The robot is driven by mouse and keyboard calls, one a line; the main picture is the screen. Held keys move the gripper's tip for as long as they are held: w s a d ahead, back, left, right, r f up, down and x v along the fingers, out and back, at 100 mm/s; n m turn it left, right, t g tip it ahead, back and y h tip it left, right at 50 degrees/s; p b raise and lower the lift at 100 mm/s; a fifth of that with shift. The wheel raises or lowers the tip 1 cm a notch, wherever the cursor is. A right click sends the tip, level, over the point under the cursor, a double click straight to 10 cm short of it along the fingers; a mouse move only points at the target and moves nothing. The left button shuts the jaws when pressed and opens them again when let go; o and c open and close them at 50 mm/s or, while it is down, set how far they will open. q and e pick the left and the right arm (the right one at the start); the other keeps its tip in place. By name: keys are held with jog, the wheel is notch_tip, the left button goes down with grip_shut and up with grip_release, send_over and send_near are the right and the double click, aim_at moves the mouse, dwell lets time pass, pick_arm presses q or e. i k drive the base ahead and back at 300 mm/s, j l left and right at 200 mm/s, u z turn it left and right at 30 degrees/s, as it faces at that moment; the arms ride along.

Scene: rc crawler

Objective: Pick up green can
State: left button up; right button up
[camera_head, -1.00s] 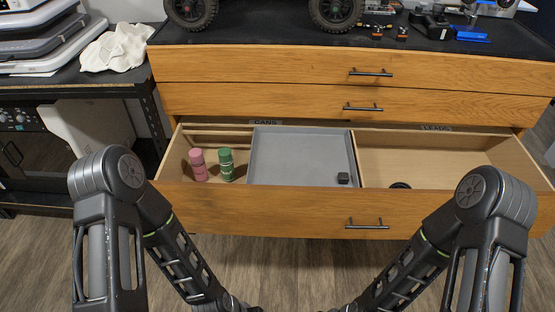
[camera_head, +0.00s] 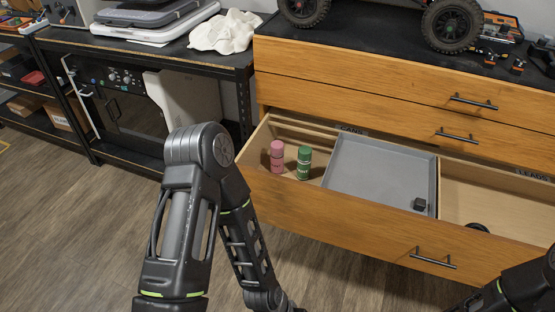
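The green can (camera_head: 304,163) stands upright in the left compartment of the open drawer (camera_head: 335,216). A pink can (camera_head: 277,157) stands upright just to its left, with a small gap between them. My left arm rises in front of the drawer and bends down to the lower edge of the head view, so its gripper is out of sight, below and away from the can. Only a piece of my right arm shows at the lower right corner; its gripper is out of view.
A grey tray (camera_head: 385,172) with a small black block (camera_head: 419,204) fills the drawer's middle. A round black thing (camera_head: 478,227) lies in the right compartment. Closed drawers (camera_head: 360,95) are above. A black shelf table (camera_head: 150,48) with a white cloth (camera_head: 224,31) stands left. Floor is clear.

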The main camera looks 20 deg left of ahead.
aim_at(304, 158)
jog(key=j+z, duration=0.3)
jog(key=j, duration=0.15)
jog(key=k+j+z, duration=0.15)
jog(key=j+z, duration=0.15)
jog(key=k+j+z, duration=0.15)
jog(key=j+z, duration=0.15)
jog(key=j, duration=0.2)
jog(key=k+j+z, duration=0.25)
jog(key=j, duration=0.15)
jog(key=i, duration=0.1)
